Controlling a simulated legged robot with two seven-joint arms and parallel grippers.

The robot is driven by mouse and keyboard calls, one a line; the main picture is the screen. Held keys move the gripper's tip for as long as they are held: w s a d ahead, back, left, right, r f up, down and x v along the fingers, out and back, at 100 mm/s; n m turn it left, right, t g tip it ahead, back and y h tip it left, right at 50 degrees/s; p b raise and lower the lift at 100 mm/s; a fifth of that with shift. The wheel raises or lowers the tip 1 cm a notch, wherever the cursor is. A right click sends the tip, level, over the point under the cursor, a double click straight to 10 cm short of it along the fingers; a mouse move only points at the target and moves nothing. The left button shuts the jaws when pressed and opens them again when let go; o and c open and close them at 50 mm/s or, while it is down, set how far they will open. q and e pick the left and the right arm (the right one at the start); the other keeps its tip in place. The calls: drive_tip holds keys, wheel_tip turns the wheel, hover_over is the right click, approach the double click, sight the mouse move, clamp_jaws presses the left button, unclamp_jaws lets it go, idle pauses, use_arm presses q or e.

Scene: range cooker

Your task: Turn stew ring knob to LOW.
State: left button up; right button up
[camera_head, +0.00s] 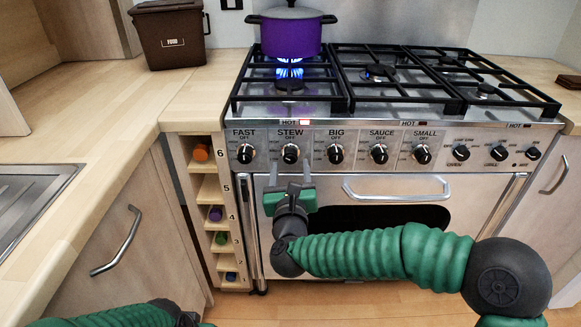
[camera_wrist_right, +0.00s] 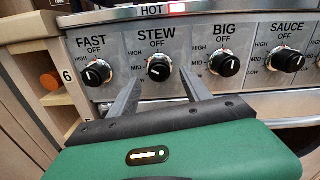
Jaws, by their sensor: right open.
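The STEW knob (camera_head: 290,153) is black and round, second from the left on the steel panel. It also shows in the wrist view (camera_wrist_right: 159,69), with a light pointer mark whose exact setting I cannot make out. My right gripper (camera_head: 289,168) is open in front of and just below this knob. In the wrist view its two grey fingers (camera_wrist_right: 160,76) stand apart, one on each side of the knob as seen there. They hold nothing; I cannot tell whether they touch the knob. A purple pot (camera_head: 291,34) stands over a blue flame on the back left burner.
The FAST knob (camera_head: 245,153) and BIG knob (camera_head: 335,154) sit close on either side. The oven handle (camera_head: 396,188) sticks out below the panel. A red HOT light (camera_head: 291,122) glows above. A rack with colored items (camera_head: 215,213) stands left of the cooker.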

sight(290, 161)
drive_tip(key=w, duration=0.4)
drive_tip(key=shift+b, duration=0.3)
drive_tip(key=c, duration=1.2)
